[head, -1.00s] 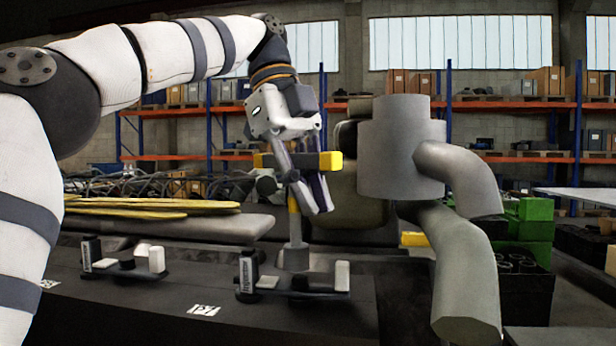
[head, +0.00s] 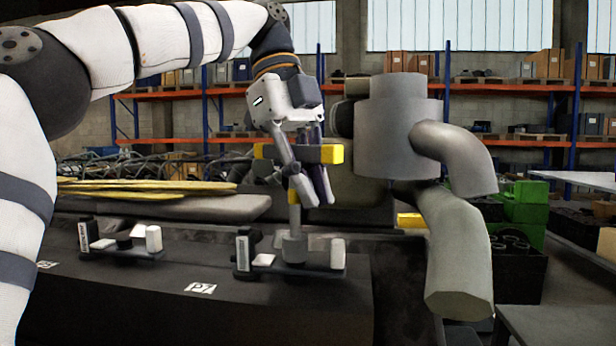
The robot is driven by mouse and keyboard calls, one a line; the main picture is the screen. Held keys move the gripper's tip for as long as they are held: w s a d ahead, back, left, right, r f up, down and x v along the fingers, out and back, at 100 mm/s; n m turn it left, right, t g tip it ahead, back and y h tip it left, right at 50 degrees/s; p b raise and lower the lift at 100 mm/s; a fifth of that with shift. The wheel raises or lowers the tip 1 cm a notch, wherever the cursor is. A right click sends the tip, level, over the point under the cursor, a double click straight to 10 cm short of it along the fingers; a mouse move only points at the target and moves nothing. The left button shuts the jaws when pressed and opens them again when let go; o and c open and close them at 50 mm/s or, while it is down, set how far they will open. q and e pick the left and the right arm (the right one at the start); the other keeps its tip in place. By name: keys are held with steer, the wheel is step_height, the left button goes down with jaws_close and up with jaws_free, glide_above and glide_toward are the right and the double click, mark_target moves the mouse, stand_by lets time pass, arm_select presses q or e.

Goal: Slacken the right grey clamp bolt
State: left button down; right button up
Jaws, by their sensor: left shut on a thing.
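The right clamp (head: 325,268) is a dark bar with a white-and-black post at its left and a pale block at its right, on the dark bench top. My left gripper (head: 318,198) is above it, shut on an upright wrench with a black-and-yellow cross handle (head: 332,154). The wrench's grey socket (head: 294,248) stands at the middle of the right clamp, over the place of the bolt. The bolt itself is hidden by the socket. The left clamp (head: 120,243) is a similar one further left. My right gripper is not in view.
A large grey pipe assembly (head: 398,130) stands close to the right of my left gripper. Yellow flat strips (head: 145,187) lie behind the clamps. Green crates (head: 525,205) and a dark bin are at the right.

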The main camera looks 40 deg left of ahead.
mark_target(301, 157)
arm_select(q)
steer(key=n+t, duration=0.1)
steer(key=n, duration=0.2)
steer(key=w+n+t+y, duration=0.1)
steer(key=n, duration=0.3)
steer(key=a+n+t, duration=0.1)
steer(key=n, duration=0.2)
steer(key=shift+w+f+n+y, duration=0.15)
steer(key=shift+f+n+y, duration=0.15)
steer(key=n, duration=0.2)
steer(key=n+y, duration=0.1)
steer(key=n, duration=0.1)
steer(key=a+n, duration=0.1)
steer(key=n, duration=0.1)
steer(key=shift+w+t+y, duration=0.3)
steer(key=shift+t+y, duration=0.1)
steer(key=n, duration=0.2)
steer(key=n+y, duration=0.1)
steer(key=n, duration=0.1)
steer(key=shift+s+a+n+y, duration=0.15)
steer(key=shift+n+y, duration=0.15)
steer(key=shift+n, duration=0.1)
steer(key=shift+r, duration=1.9)
steer(key=shift+r, duration=0.1)
